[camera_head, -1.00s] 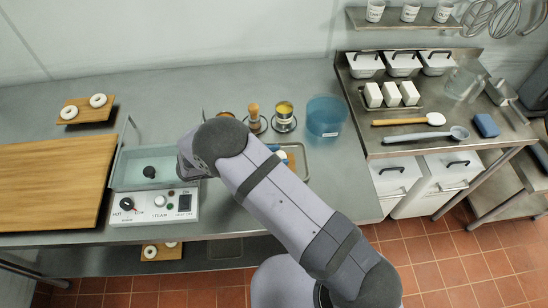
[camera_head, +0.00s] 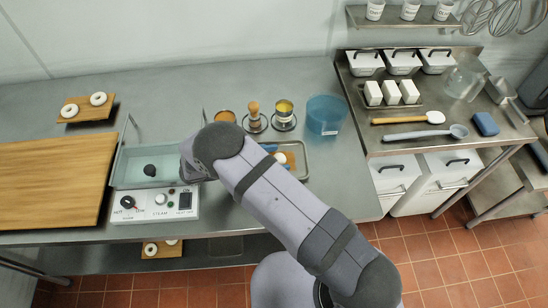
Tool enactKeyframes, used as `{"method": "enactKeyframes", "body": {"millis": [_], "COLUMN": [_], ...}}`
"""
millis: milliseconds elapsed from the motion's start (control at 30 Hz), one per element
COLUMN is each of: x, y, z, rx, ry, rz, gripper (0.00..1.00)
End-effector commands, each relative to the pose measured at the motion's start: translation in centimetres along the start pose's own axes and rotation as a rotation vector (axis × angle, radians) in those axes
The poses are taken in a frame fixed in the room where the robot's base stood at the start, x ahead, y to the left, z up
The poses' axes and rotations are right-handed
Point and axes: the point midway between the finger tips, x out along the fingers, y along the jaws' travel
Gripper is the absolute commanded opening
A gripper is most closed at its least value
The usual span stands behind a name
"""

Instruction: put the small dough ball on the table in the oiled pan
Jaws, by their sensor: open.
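A small pale rounded thing (camera_head: 281,157) shows at the edge of my forearm, on or by a metal tray (camera_head: 307,165). It may be the dough ball, but it is partly hidden and too small to be sure. The tray also bears something blue and something brown, mostly covered by my arm. I cannot tell whether this tray is the oiled pan.
A wooden board (camera_head: 55,180) lies left.

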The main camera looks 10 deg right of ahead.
Motion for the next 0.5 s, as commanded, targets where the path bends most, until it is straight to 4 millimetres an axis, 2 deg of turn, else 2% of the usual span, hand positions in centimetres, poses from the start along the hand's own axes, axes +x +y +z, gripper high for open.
{"method": "enactKeyframes", "body": {"millis": [267, 500], "x": [-0.5, -4.0], "y": [0.1, 0.1], "z": [0.1, -0.2], "rx": [0.001, 0.003], "ry": [0.000, 0.001], "rz": [0.002, 0.005], "gripper": [0.55, 0.55]}}
